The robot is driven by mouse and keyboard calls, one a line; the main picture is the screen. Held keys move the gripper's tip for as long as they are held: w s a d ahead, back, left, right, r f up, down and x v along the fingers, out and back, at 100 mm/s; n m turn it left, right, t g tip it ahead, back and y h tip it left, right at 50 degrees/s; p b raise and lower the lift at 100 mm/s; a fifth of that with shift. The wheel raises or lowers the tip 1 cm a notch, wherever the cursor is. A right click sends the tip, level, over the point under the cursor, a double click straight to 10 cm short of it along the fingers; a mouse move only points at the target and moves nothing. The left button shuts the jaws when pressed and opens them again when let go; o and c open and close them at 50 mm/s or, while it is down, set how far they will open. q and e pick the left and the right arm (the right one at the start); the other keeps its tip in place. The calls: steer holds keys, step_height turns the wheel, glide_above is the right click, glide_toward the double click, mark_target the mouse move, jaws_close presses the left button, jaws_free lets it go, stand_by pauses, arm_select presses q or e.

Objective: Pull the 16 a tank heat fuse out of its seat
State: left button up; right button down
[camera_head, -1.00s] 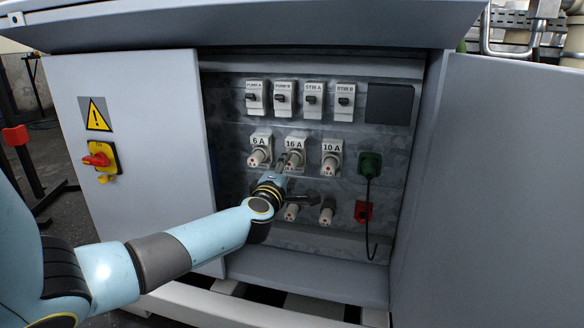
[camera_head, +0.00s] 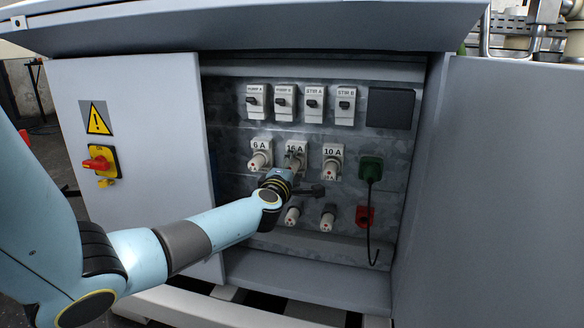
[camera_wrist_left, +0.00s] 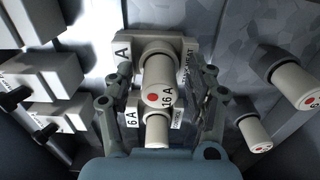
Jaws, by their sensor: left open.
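The 16 A fuse is a white cylinder in a white seat plate. In the head view this fuse (camera_head: 294,157) is partly hidden by my left gripper (camera_head: 292,168). The left wrist view shows the fuse (camera_wrist_left: 158,78) with a red dot on its end. There my left gripper (camera_wrist_left: 166,84) is open, one finger on each side of the fuse with the fuse between them. I cannot tell whether either finger touches it. The fuse appears to be in its seat. My right gripper is not in view.
The 6 A fuse (camera_head: 258,160) and 10 A fuse (camera_head: 331,165) sit on either side. Breakers (camera_head: 284,102) are above and lower fuses (camera_head: 328,217) below. A green plug (camera_head: 370,168) with a black cable is at right. Cabinet doors (camera_head: 135,150) stand at both sides.

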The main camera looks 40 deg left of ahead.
arm_select(q)
steer(key=shift+p, duration=0.35)
stand_by(0.7)
jaws_close()
stand_by(0.5)
steer(key=p+v, duration=0.2)
steer(key=v, duration=0.4)
steer(key=shift+p, duration=0.3)
stand_by(0.8)
